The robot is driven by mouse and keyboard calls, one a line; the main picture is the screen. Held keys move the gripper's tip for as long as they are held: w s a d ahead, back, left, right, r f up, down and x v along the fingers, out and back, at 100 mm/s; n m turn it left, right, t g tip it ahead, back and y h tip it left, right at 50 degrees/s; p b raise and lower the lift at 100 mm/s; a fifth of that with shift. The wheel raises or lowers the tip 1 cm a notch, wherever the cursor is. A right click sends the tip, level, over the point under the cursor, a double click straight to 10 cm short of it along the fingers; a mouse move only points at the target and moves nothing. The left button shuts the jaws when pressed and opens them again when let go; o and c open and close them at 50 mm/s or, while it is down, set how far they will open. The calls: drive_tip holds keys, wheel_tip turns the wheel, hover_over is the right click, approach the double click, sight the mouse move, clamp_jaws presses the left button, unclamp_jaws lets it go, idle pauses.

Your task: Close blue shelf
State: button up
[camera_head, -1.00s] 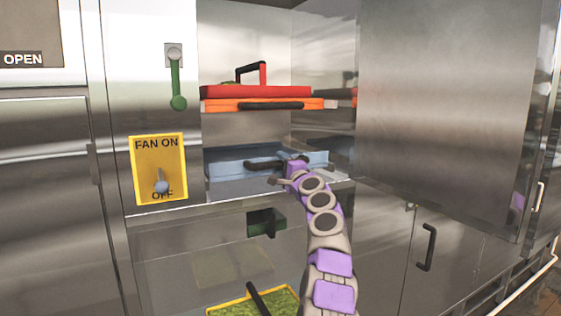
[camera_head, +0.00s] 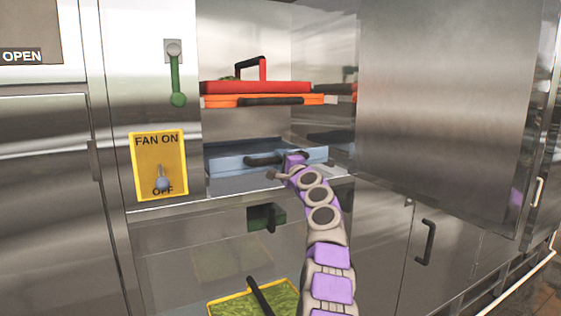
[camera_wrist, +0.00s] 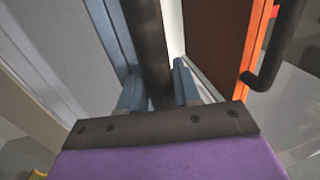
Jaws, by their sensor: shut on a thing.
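The blue shelf (camera_head: 228,162) sits in the open steel cabinet, below the red and orange shelves. Its black handle (camera_head: 262,160) is on its front. My gripper (camera_head: 284,166) is at the right part of this handle, reaching in from the lower right. In the wrist view, the black handle bar (camera_wrist: 149,45) runs between the fingers of my gripper (camera_wrist: 160,90), which is shut on it. The blue shelf's front (camera_wrist: 113,35) shows beside the bar. My gripper hides part of the shelf's right front.
A red shelf (camera_head: 275,87) and an orange shelf (camera_head: 223,101) are stacked above. The open cabinet door (camera_head: 445,110) stands at the right. A yellow fan switch plate (camera_head: 147,155) and a green lever (camera_head: 177,80) are at the left.

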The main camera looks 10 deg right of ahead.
drive_tip(key=shift+f, duration=0.2)
clamp_jaws()
drive_tip(key=shift+w+p, duration=0.1)
drive_tip(key=shift+p, duration=0.2)
drive_tip(key=shift+w+a+r+p, duration=0.15)
drive_tip(key=shift+w+r+p, duration=0.25)
drive_tip(key=shift+p, duration=0.65)
drive_tip(key=p+x, duration=0.2)
drive_tip(key=p, duration=0.1)
drive_tip(key=shift+w+f, duration=0.15)
drive_tip(key=shift+f, duration=0.1)
drive_tip(key=shift+w+a+f+p, duration=0.15)
drive_tip(key=shift+w+a+p, duration=0.15)
drive_tip(key=shift+p, duration=0.65)
drive_tip(key=shift+d, duration=0.1)
drive_tip(key=shift+f, duration=0.1)
